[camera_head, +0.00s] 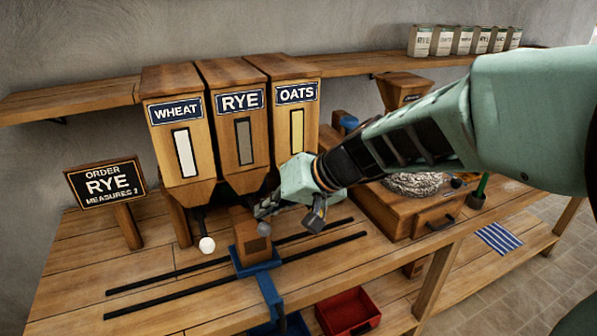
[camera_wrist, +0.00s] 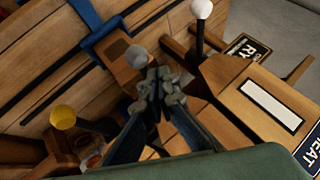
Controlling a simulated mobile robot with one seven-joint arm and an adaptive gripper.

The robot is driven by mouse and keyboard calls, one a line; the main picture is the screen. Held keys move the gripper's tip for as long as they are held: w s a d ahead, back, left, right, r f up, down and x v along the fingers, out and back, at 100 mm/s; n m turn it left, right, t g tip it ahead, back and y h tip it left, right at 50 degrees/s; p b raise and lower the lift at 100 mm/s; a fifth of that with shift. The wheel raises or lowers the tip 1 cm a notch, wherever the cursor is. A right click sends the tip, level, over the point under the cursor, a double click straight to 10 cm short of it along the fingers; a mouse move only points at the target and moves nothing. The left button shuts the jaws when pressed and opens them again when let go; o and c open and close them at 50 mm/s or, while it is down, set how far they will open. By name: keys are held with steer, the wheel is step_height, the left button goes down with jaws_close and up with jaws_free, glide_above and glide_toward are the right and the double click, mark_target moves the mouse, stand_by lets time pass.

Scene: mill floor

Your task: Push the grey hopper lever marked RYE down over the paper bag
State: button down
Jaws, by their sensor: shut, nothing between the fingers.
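The hopper marked RYE (camera_head: 232,140) stands between WHEAT and OATS. Its grey lever knob (camera_head: 264,229) is in front of the brown paper bag (camera_head: 243,223), which stands upright in a blue carriage (camera_head: 258,266) below the hopper. My gripper (camera_head: 266,207) is shut and empty, just above the grey knob in the head view. In the wrist view, the shut fingertips (camera_wrist: 161,80) are beside the grey knob (camera_wrist: 136,57), with the brown bag (camera_wrist: 118,50) behind it. I cannot tell whether the fingers touch the knob. The lever's shaft is mostly hidden.
A white knob (camera_head: 206,244) hangs on the WHEAT lever to the left. A yellow knob (camera_wrist: 63,117) shows in the wrist view. Two black rails (camera_head: 160,279) run along the bench. An order sign (camera_head: 105,184) reads RYE, measures 2. A red bin (camera_head: 347,312) sits below.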

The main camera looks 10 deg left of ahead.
mark_target(270, 229)
steer(key=shift+f, duration=0.15)
steer(key=shift+f+b, duration=0.3)
steer(key=shift+b, duration=0.5)
steer(key=shift+f+b, duration=2.55)
steer(key=shift+b, duration=0.4)
stand_by(2.0)
steer(key=shift+r, duration=0.1)
stand_by(0.5)
steer(key=shift+r+p, duration=1.85)
steer(key=shift+r, duration=1.2)
